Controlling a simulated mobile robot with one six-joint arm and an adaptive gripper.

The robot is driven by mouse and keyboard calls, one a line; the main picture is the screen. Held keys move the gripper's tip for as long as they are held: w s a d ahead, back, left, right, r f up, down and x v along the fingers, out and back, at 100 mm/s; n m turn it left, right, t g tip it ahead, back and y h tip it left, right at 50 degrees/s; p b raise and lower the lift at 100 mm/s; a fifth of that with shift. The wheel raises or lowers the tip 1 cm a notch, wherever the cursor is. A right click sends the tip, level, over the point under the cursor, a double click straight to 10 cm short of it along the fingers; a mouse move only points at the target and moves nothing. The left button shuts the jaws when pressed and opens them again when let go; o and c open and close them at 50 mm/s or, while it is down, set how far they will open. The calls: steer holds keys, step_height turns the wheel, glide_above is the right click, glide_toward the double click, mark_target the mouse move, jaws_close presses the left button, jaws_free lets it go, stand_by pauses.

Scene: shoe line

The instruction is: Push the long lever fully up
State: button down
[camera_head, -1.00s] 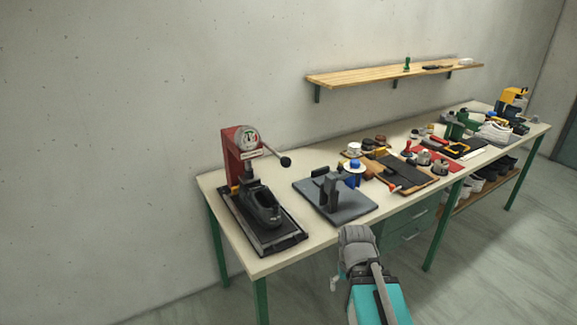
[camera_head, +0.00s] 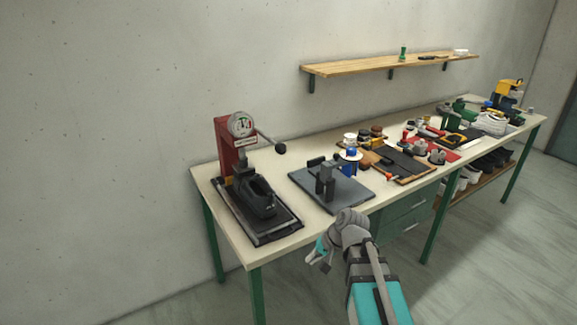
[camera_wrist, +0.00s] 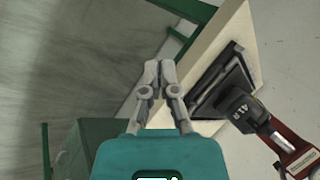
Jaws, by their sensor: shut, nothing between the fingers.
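The long lever is a dark rod with a black ball knob (camera_head: 280,148) at its end. It sticks out to the right from the red press (camera_head: 226,148) at the left end of the bench. The press has a round dial, and a black shoe form (camera_head: 254,196) sits under it on a black tray. In the wrist view the red press (camera_wrist: 296,150) and black shoe form (camera_wrist: 240,106) are at the right; I cannot make out the knob there. My gripper (camera_wrist: 160,66) is shut and empty. In the head view it is in front of the bench, apart from the lever.
A grey plate with an upright clamp (camera_head: 326,184) stands right of the press. Tools, spools and boards crowd the bench farther right. A wooden shelf (camera_head: 390,64) hangs on the wall above. The bench's front edge (camera_head: 276,254) lies between my gripper and the press.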

steer(key=w+a+r+m+t+y+b, duration=0.25)
steer(key=w+m+t+y+b, duration=0.2)
steer(key=w, duration=0.35)
steer(key=w+a+r+m+t+y+b, duration=0.1)
steer(key=w+r+m+t+y+b, duration=0.25)
steer(key=w+m+y+b, duration=0.4)
steer(key=w+d+r+m+t+b, duration=0.2)
steer(key=w+d+r+m+t, duration=0.1)
steer(key=w+d+m+t, duration=0.3)
steer(key=shift+w+r, duration=0.3)
steer(key=shift+w, duration=0.05)
steer(key=shift+a, duration=0.1)
steer(key=s+r+p+x, duration=0.1)
steer(key=p+x, duration=0.7)
steer(key=x, duration=0.5)
steer(key=shift+s+r, duration=0.3)
steer(key=shift+r, duration=0.05)
steer(key=shift+r+h, duration=0.1)
steer(key=shift+h, duration=0.2)
